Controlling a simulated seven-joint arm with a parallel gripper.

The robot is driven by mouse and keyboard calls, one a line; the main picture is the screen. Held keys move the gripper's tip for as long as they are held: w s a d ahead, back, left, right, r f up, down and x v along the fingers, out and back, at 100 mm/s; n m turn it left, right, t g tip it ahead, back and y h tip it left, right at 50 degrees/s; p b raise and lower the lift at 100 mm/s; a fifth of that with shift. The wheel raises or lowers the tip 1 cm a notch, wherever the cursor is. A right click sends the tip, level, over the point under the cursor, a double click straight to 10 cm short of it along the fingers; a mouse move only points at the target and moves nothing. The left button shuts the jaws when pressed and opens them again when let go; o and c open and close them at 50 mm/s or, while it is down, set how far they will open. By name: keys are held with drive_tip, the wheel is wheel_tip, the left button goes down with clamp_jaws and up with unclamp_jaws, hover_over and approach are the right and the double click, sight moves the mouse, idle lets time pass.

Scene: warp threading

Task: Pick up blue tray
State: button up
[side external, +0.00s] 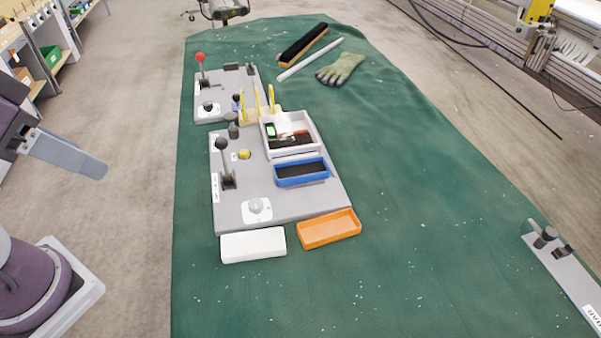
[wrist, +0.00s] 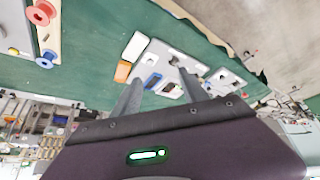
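The blue tray (side external: 303,181) is a small rectangular tray with a dark inside. It lies on the right part of a grey control panel (side external: 285,205), just in front of a larger white tray. It also shows small in the wrist view (wrist: 152,82), between my two fingers in the picture. My gripper (side external: 98,170) is off to the left in the side view, over the floor beside the table and well apart from the tray. In the wrist view my gripper (wrist: 160,78) has its fingers spread with nothing between them, so it is open and empty.
An orange tray (side external: 328,230) and a white tray (side external: 253,246) lie at the panel's front edge. A white bin (side external: 318,131) with items adjoins the blue tray. Levers (side external: 223,160) and yellow posts (side external: 257,101) stand up nearby. Green cloth (side external: 430,240) at right is mostly clear.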

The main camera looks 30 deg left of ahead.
drive_tip(key=o, duration=0.5)
drive_tip(key=shift+c, duration=0.2)
drive_tip(key=w+d+n+g+h, duration=0.5)
drive_tip(key=w+d+n+h, duration=0.3)
drive_tip(key=w+d, duration=0.5)
drive_tip(key=n+t+h, duration=0.2)
drive_tip(key=n+t, duration=0.7)
drive_tip(key=n, duration=0.9)
hover_over(300, 174)
drive_tip(key=s+a, duration=0.1)
drive_tip(key=s, duration=0.1)
wheel_tip(300, 174, down, 22)
drive_tip(key=shift+n+y, duration=0.3)
drive_tip(key=shift+n, duration=0.2)
drive_tip(key=f, duration=0.5)
drive_tip(key=a+f, duration=0.1)
drive_tip(key=f, duration=0.1)
drive_tip(key=shift+f, duration=0.2)
drive_tip(key=shift+x, duration=1.6)
